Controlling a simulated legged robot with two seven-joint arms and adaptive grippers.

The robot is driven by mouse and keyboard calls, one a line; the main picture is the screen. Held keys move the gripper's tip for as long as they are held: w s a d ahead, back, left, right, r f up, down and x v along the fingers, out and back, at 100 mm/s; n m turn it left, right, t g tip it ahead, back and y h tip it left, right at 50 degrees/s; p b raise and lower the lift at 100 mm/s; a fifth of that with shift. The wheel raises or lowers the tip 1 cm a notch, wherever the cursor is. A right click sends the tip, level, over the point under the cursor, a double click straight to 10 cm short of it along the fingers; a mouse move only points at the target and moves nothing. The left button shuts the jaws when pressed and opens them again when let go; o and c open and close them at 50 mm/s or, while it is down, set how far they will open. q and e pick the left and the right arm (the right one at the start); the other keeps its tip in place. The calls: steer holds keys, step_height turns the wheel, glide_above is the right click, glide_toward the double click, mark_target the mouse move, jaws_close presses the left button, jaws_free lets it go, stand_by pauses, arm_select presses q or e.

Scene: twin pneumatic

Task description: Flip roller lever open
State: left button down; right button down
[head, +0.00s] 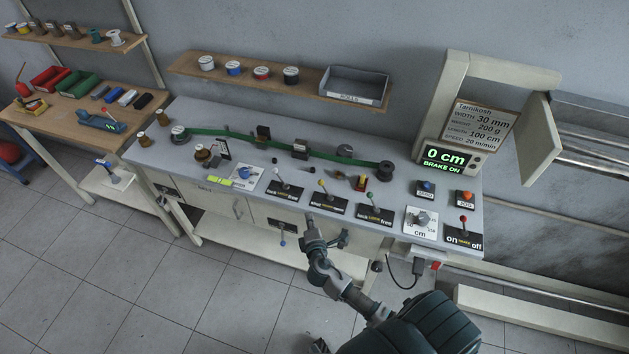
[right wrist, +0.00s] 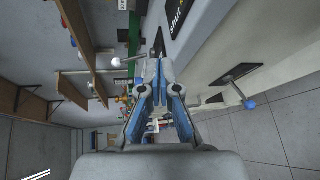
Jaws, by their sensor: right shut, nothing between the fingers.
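The plate marked shut and open (head: 329,203) lies near the front edge of the grey bench; its middle word is too small to read. A lever with a pale yellow knob (head: 322,182) stands up from it. In the right wrist view part of the dark plate with "shut" (right wrist: 180,18) shows at the top, and a pale ball on a thin rod (right wrist: 116,62) is just beyond the fingertips. My right gripper (head: 312,222) is shut and empty, in front of the bench edge just below this plate; its fingers (right wrist: 152,72) are together. My left gripper is not in view.
Lock/free plates with levers (head: 284,190) (head: 374,212) flank it. A blue-knobbed lever (head: 282,241) is on the bench front; its knob shows in the right wrist view (right wrist: 250,104). A green strip (head: 235,138) crosses the bench. A display (head: 446,160) reads 0 cm, brake on.

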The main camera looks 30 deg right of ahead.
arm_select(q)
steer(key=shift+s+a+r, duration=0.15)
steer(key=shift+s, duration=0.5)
arm_select(e)
steer(key=shift+n+t, duration=0.5)
steer(key=r, duration=0.2)
steer(key=w+r, duration=0.1)
steer(key=r, duration=0.1)
steer(key=shift+a+r, duration=0.1)
steer(key=shift+r, duration=0.1)
